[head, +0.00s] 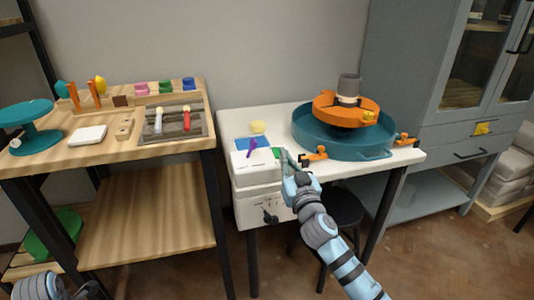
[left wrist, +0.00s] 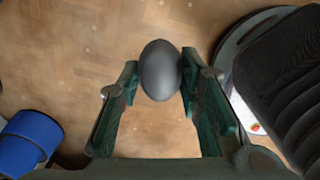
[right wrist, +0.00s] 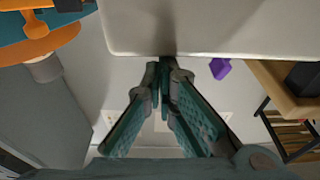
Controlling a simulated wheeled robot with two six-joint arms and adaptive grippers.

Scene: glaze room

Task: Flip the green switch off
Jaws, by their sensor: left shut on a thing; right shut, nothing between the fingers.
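A white box (head: 256,176) stands at the front left of the white table. A purple lever (head: 252,147) sticks up from its top and also shows in the right wrist view (right wrist: 220,68). A small green part (head: 277,152), perhaps the green switch, shows beside my right gripper (head: 285,156); its position on or off cannot be told. My right gripper is shut and empty, its tips close to the green part; contact cannot be told. In the left wrist view my left gripper (left wrist: 160,78) is shut on a dark grey egg-shaped thing (left wrist: 160,68).
A teal basin (head: 345,146) with an orange wheel (head: 345,108) stands on the table (head: 400,160), right of the box. A wooden workbench (head: 110,148) with tools is at left. A dark stool (head: 343,208) stands below the table.

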